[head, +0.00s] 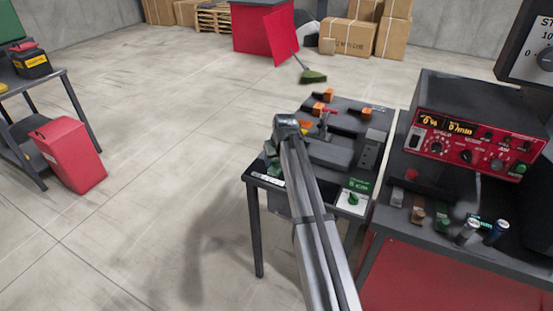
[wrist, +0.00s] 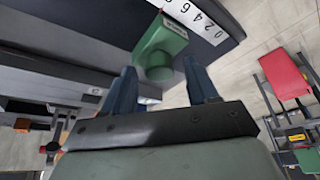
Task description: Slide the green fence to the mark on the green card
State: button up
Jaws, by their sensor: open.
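The green fence (wrist: 163,42) is a green block with a round green knob, beside a white number scale (wrist: 200,20) in the wrist view. My gripper (wrist: 159,69) is open, its two dark fingers on either side of the knob. I cannot tell whether they touch it. In the head view, my arm covers the gripper and most of the fence. A green card (head: 359,184) with white writing stands at the bench's front right corner; the writing is too small to read. A green knob (head: 353,199) on a white plate is just below it.
The dark feeder bench (head: 330,155) carries orange blocks (head: 322,96) and a red-handled part (head: 328,112). Open floor lies left of the bench.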

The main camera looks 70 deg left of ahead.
jog(key=v, duration=1.4)
jog(key=shift+f, duration=0.1)
dwell(0.3)
